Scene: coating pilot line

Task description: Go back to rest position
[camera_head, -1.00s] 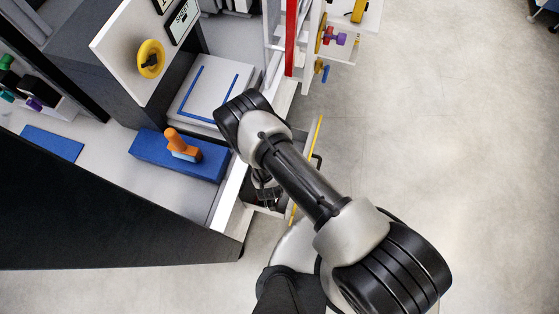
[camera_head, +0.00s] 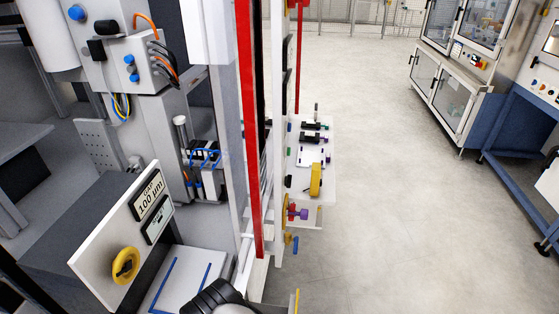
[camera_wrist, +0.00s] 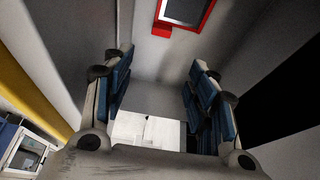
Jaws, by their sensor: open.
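My gripper (camera_wrist: 160,95) shows in the wrist view with its two blue-padded fingers spread wide apart. No held object shows between them. Beyond the fingers is a grey surface with white flat patches (camera_wrist: 145,130) that I cannot identify. Grey walls stand on both sides. In the head view only a black part of my arm shows at the bottom edge; the gripper itself is out of that picture.
A yellow strip (camera_wrist: 35,85) runs close by on the left in the wrist view, and a red-framed panel (camera_wrist: 187,12) is at the top. In the head view a red post (camera_head: 249,130) and shelving with a yellow tool (camera_head: 316,180) stand near my arm. The floor (camera_head: 390,190) to the right is clear.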

